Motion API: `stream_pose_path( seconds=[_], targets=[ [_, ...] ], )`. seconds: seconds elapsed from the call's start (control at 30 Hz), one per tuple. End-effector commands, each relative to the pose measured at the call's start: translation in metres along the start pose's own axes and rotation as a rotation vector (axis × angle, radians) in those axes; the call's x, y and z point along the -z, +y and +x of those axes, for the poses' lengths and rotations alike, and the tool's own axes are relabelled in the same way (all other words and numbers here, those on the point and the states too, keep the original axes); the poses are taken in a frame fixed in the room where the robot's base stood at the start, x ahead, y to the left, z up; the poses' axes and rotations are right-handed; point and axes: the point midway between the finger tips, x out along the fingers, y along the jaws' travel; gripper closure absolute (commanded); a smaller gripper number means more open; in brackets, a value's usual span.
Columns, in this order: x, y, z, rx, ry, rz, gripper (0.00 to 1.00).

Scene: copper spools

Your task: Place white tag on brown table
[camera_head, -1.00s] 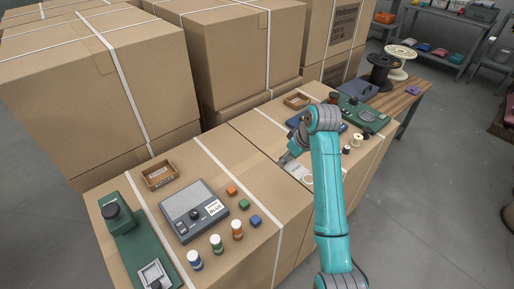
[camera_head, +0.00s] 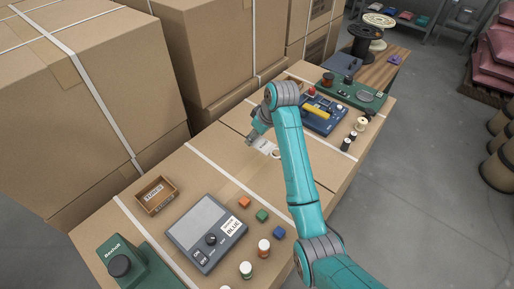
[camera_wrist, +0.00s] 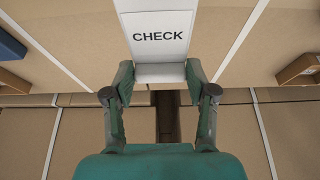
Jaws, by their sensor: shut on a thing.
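The white tag (camera_wrist: 160,35), printed CHECK, sits between the fingers of my gripper (camera_wrist: 160,72) in the wrist view. My gripper is shut on its near end. In the head view my gripper (camera_head: 256,139) holds the tag (camera_head: 265,147) over the long cardboard-box surface, and my arm hides part of that area. The brown wooden table (camera_head: 393,62) stands beyond the far end of the boxes, upper right, well away from my gripper. A black spool (camera_head: 361,40) and a pale spool (camera_head: 379,21) stand on it.
A blue device (camera_head: 325,118) and a green device (camera_head: 350,95) lie on the boxes between my gripper and the table. Small spools (camera_head: 361,124) stand near the right edge. Tall cartons (camera_head: 215,50) line the left. The grey floor (camera_head: 430,150) at right is open.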

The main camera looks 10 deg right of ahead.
Motion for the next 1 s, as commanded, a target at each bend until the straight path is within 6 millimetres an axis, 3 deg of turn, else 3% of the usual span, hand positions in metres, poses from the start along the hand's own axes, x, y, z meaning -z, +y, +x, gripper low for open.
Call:
stream_pose_path(
  seconds=[0.5, 0.93, 0.97, 1.0],
  targets=[
    [-0.026, 0.000, 0.063, 0.001, -0.002, 0.001, 0.67],
    [-0.028, 0.000, 0.068, 0.000, 0.000, 0.001, 0.67],
    [-0.028, 0.000, 0.068, -0.001, 0.000, 0.000, 0.39],
    [-0.028, 0.000, 0.068, -0.001, 0.000, 0.000, 0.29]
  ],
)
